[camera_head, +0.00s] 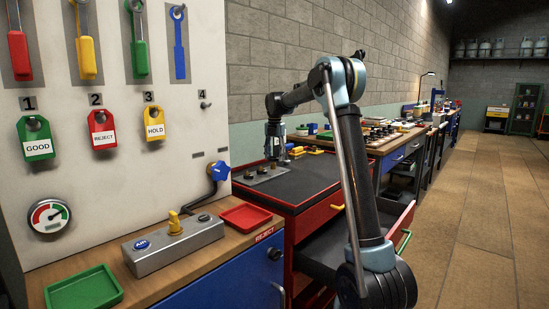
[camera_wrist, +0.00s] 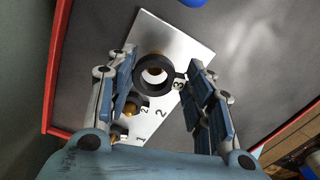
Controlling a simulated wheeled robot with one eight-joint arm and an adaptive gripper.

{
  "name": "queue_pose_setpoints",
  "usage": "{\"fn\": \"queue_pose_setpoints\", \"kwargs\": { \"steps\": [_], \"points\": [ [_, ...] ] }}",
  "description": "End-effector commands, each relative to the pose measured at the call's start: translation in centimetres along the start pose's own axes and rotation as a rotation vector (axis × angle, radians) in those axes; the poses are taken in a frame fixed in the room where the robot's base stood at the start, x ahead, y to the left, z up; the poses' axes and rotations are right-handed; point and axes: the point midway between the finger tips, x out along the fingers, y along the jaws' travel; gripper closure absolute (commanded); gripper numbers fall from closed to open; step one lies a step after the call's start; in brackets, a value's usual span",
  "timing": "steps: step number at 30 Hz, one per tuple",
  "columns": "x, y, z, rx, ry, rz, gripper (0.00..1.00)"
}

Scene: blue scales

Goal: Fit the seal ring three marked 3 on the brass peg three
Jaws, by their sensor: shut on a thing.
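My gripper (camera_wrist: 162,62) is shut on the black seal ring three (camera_wrist: 138,77), whose tab with a 3 points right. A pale plate (camera_wrist: 190,45) with printed 1 and 2 lies under it. Brass pegs with dark rings (camera_wrist: 128,110) stand by the numbers 1 and 2, partly hidden by the left finger. In the head view my gripper (camera_head: 273,158) points down over the plate (camera_head: 262,175).
The plate lies on the dark top of a red cabinet (camera_head: 310,188) with an open drawer below. A blue knob (camera_head: 218,171) stands left of it. A red tray (camera_head: 246,216) and a grey fixture (camera_head: 172,245) are on the nearer bench. The cabinet top's right is clear.

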Motion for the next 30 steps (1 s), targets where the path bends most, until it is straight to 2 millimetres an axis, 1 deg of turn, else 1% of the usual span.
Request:
{"fn": "queue_pose_setpoints", "kwargs": {
  "steps": [30],
  "points": [
    [1.5,0.1,-0.1,-0.001,0.0,0.0,0.67]
  ]
}}
